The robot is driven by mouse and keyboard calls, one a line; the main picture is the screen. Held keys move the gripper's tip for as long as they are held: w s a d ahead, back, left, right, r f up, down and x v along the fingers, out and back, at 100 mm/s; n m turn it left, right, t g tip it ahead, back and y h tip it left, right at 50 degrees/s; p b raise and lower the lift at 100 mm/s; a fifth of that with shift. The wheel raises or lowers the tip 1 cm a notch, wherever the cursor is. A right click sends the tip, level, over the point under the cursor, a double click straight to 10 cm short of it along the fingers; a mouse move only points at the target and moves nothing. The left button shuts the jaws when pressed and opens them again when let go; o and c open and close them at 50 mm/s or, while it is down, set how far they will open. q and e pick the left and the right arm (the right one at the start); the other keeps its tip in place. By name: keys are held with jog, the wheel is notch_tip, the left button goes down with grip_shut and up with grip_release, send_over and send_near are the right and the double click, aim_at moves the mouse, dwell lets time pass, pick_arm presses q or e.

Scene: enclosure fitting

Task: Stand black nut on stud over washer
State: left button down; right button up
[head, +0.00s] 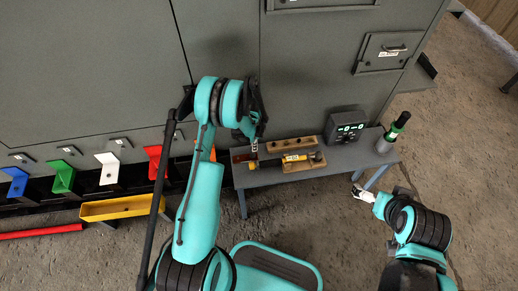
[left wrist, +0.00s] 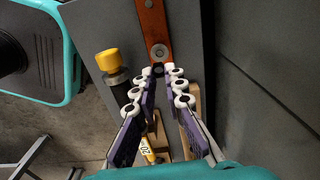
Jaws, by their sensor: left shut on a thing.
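My left gripper (head: 255,146) points down over the left end of the grey bench. In the left wrist view its white-tipped fingers (left wrist: 160,73) are closed on a small dark piece, the black nut (left wrist: 157,69), which is mostly hidden between the tips. Just beyond the tips, a grey round washer (left wrist: 158,51) lies on a red-brown strip (left wrist: 153,22). The strip also shows in the head view (head: 242,157). I cannot make out the stud clearly, nor whether the nut touches anything. My right gripper (head: 362,193) is low beside the bench's right end; its opening is unclear.
The grey bench (head: 262,179) also carries a wooden rack (head: 290,143), a yellow tool (head: 295,158), a black box with green displays (head: 347,127) and a green bottle-like item (head: 395,130). A yellow-capped black tool (left wrist: 108,60) stands close left of my fingers. Grey cabinets rise behind.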

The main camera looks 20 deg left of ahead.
aim_at(254, 156)
pick_arm(q)
jog(key=shift+a, duration=0.1)
jog(key=shift+f, duration=0.1)
dwell(0.3)
jog(key=shift+f+b, duration=0.9)
jog(key=shift+f, duration=1.45)
jog(key=shift+f, duration=0.45)
jog(key=c, duration=1.5)
grip_release()
